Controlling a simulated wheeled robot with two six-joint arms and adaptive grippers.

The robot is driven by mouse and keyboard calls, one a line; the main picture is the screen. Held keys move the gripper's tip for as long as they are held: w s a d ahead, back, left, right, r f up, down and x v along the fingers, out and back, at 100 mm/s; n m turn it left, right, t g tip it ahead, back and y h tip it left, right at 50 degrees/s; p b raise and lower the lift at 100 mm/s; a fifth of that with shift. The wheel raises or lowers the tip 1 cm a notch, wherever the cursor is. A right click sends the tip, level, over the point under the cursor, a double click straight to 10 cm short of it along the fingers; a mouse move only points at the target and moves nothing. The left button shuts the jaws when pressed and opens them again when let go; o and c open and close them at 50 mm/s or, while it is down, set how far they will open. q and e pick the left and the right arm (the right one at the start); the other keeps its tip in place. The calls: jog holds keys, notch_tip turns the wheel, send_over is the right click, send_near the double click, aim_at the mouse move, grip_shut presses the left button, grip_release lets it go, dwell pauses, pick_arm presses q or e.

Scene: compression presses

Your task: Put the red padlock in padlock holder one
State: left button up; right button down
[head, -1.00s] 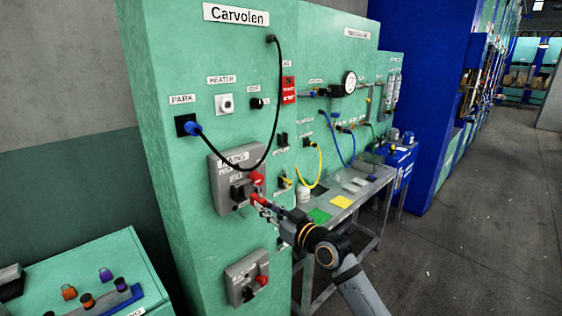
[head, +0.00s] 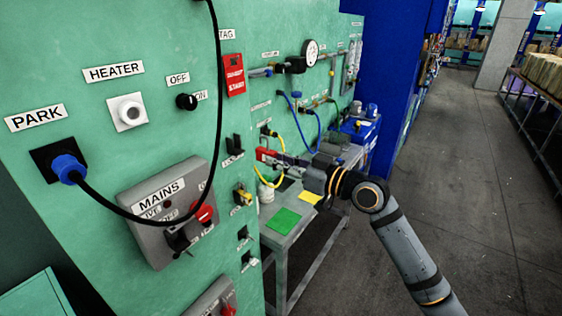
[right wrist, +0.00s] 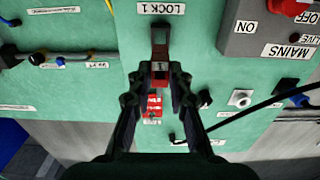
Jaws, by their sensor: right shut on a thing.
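My right gripper (head: 281,159) is shut on the red padlock (head: 266,154) and holds it up in front of the green panel. In the right wrist view the padlock (right wrist: 162,44) projects from between the fingertips (right wrist: 161,72), towards the LOCK 1 label. That view is upside down. Padlock holder one (right wrist: 160,26) is a small black bracket at this label, partly overlapped by the padlock. In the head view the holder (head: 233,145) is left of the padlock, with a visible gap. My left gripper is not in view.
A grey MAINS box (head: 160,195) with a red switch is left of my gripper. A black cable (head: 215,100) hangs in front of the panel. A red tag (head: 233,75) is above the holder. A grey table (head: 275,240) stands below my arm; open floor is at right.

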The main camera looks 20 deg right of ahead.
aim_at(257, 152)
jog(key=x, duration=0.4)
jog(key=shift+r, duration=0.1)
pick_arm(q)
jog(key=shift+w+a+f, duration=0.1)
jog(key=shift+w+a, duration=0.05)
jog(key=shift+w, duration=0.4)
pick_arm(e)
jog(key=shift+x, duration=0.95)
pick_arm(q)
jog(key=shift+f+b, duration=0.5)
jog(key=shift+b, duration=0.1)
pick_arm(e)
jog(key=shift+w+a, duration=0.25)
jog(key=shift+w, duration=0.05)
dwell(0.5)
jog(key=shift+w+a, duration=0.2)
jog(key=shift+w, duration=0.05)
jog(key=shift+x, duration=1.1)
